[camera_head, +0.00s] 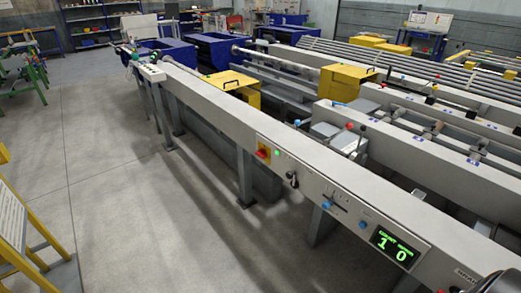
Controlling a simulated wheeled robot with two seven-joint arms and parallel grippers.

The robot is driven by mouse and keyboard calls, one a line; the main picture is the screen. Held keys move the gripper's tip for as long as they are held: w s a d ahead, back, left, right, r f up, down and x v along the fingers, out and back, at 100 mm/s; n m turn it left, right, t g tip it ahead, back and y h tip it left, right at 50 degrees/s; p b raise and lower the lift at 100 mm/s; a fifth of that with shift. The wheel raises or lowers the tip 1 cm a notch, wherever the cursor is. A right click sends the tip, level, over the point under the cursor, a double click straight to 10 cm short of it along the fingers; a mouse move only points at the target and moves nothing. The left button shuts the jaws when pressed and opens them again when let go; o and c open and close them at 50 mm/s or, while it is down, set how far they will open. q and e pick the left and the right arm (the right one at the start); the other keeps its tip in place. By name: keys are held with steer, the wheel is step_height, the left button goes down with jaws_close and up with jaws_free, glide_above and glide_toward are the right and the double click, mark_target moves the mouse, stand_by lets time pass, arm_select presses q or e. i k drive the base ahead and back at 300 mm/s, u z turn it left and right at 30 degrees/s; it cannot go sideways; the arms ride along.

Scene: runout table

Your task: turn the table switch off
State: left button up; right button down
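The long grey runout table (350,190) runs from the back left to the front right. I cannot tell from a label which control is the table switch. Neither gripper can be made out in view.
A dark rounded part, possibly mine, shows at the bottom right corner. A yellow ladder-like stand (20,232) is at the left. The grey floor (130,200) in front of the table is clear. Yellow guards (232,85) and rollers stand behind.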

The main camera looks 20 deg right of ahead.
mark_target(262, 154)
steer(key=z, duration=0.45)
steer(key=i, duration=0.7)
steer(key=z, duration=1.1)
steer(key=i, duration=0.35)
steer(key=z, duration=0.35)
